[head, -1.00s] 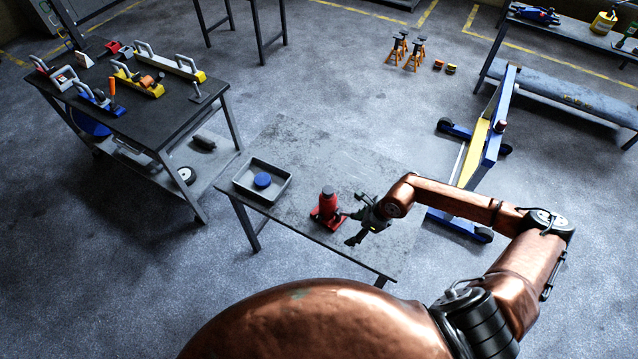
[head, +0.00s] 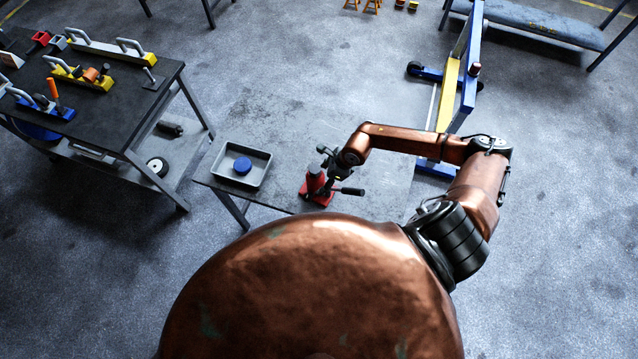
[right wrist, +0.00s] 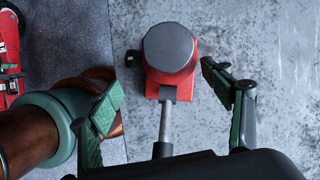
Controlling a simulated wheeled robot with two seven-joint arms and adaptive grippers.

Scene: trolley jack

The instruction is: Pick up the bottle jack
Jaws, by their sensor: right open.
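The red bottle jack (head: 314,184) stands upright near the front edge of the grey metal table (head: 385,190). My right gripper (head: 337,173) is at the jack's right side, open, and partly covers it. In the right wrist view the bottle jack (right wrist: 170,50) shows its round grey top and red body. A grey rod runs from it toward the palm. The fingers of my right gripper (right wrist: 162,82) are spread on either side of the jack, with a visible gap at the right finger. My left gripper is not in view.
A dark tray (head: 218,172) with a blue round item (head: 242,165) sits left of the jack. A workbench (head: 125,125) with tools stands at the left. A blue and yellow hoist (head: 452,95) stands behind right. The table behind the jack is clear.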

